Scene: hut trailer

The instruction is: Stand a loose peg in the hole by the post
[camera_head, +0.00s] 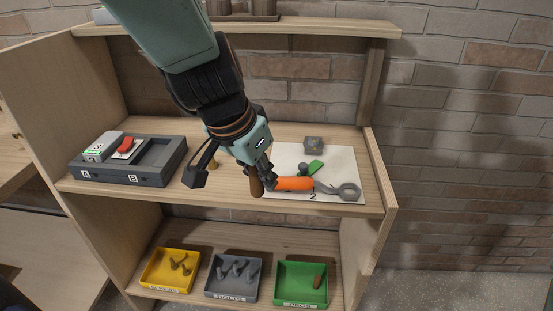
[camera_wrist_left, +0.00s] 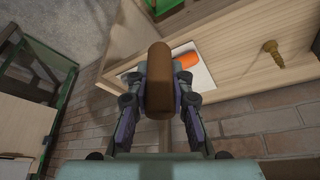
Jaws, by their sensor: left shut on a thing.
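My left gripper (camera_head: 262,174) is shut on a brown peg (camera_head: 256,183), which hangs roughly upright at the front edge of the shelf board. In the left wrist view the brown peg (camera_wrist_left: 159,82) stands between both fingers (camera_wrist_left: 160,95). A small brass-coloured post (camera_head: 213,164) stands on the board left of the gripper, partly behind my arm; the post also shows in the left wrist view (camera_wrist_left: 272,50), apart from the peg. I cannot make out the hole. My right gripper is not in view.
A grey two-part tray (camera_head: 110,173) marked A and B stands left on the board. A white sheet (camera_head: 340,163) at right carries an orange-handled tool (camera_head: 295,184), a grey ring-ended tool (camera_head: 347,190), a green piece (camera_head: 316,167) and a grey block (camera_head: 313,144). Yellow (camera_head: 150,285) and grey (camera_head: 222,296) trays stand below.

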